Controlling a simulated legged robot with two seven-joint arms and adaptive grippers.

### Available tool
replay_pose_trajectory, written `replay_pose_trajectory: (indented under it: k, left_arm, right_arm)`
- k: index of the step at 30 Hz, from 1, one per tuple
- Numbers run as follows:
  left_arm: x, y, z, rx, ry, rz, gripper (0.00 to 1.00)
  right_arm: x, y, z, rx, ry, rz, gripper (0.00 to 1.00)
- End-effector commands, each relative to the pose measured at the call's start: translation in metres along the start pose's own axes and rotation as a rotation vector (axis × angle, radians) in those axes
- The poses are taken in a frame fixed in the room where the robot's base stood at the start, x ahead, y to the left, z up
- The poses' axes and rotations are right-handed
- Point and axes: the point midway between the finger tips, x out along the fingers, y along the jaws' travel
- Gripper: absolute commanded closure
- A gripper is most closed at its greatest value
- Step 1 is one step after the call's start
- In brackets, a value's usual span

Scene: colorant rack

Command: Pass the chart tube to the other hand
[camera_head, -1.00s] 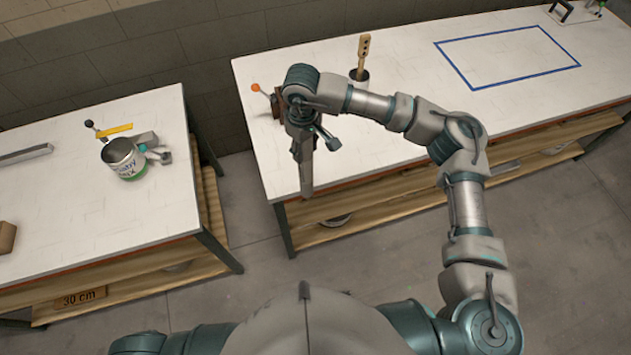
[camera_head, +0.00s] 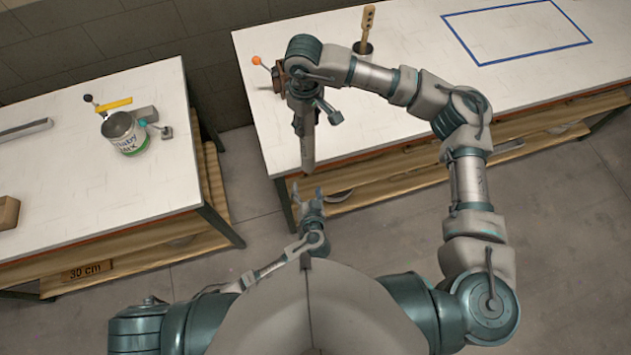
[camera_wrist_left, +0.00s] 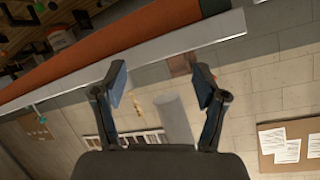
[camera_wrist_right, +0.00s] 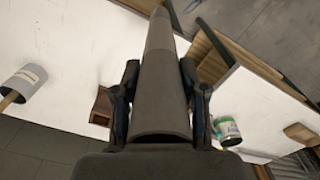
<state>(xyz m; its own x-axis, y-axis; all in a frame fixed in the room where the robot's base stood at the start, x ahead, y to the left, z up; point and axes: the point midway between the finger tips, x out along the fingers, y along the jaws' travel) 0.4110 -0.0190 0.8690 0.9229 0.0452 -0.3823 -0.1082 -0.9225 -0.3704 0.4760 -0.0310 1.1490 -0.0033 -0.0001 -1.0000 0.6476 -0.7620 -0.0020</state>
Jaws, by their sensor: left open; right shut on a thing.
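The chart tube (camera_head: 307,145) is a long dark grey tube. My right gripper (camera_head: 303,108) is shut around it over the left end of the right bench. In the right wrist view the tube (camera_wrist_right: 162,85) runs lengthwise between the fingers of that gripper (camera_wrist_right: 160,95). In the head view the tube's free end points down toward my body. My left gripper (camera_head: 310,193) is open and empty just below that end, apart from it. The left wrist view shows its fingers (camera_wrist_left: 160,85) spread, with a pale grey cylinder behind them that I cannot identify for sure.
The right bench (camera_head: 400,45) carries a cup with a wooden handle (camera_head: 367,25) and a blue taped rectangle (camera_head: 515,30). The left bench (camera_head: 60,165) holds a labelled can (camera_head: 128,138) and a brown block (camera_head: 8,212). A floor gap separates the benches.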

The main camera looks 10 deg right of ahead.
Motion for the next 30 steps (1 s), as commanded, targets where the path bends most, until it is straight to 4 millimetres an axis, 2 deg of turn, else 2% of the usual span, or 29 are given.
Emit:
replay_pose_trajectory:
  k: [1,3,6,10,14,17,20,30]
  left_arm:
    - [-0.016,-0.003,-0.029,-0.049,0.070,-0.016,0.28]
    - [-0.039,-0.009,-0.062,-0.123,0.154,-0.038,0.28]
    - [-0.070,-0.019,-0.097,-0.229,0.254,-0.058,0.28]
    - [-0.102,-0.031,-0.124,-0.340,0.341,-0.068,0.28]
    - [-0.116,-0.039,-0.136,-0.399,0.381,-0.072,0.28]
    - [-0.113,-0.041,-0.141,-0.411,0.391,-0.074,0.28]
    - [-0.101,-0.043,-0.146,-0.411,0.393,-0.074,0.28]
    - [-0.039,-0.053,-0.170,-0.408,0.392,-0.075,0.28]
  right_arm:
    - [0.000,0.000,0.000,0.000,0.000,0.000,1.00]
    - [0.000,0.000,0.000,0.000,0.000,0.000,1.00]
    - [0.000,0.000,0.000,0.000,0.000,0.000,1.00]
    - [0.000,0.000,0.000,0.000,0.000,0.000,1.00]
    - [0.000,0.000,0.000,0.000,0.000,0.000,1.00]
    - [0.000,0.000,0.000,0.000,0.000,0.000,1.00]
    - [0.000,0.000,0.000,0.000,0.000,0.000,1.00]
    - [0.000,0.000,0.000,0.000,0.000,0.000,1.00]
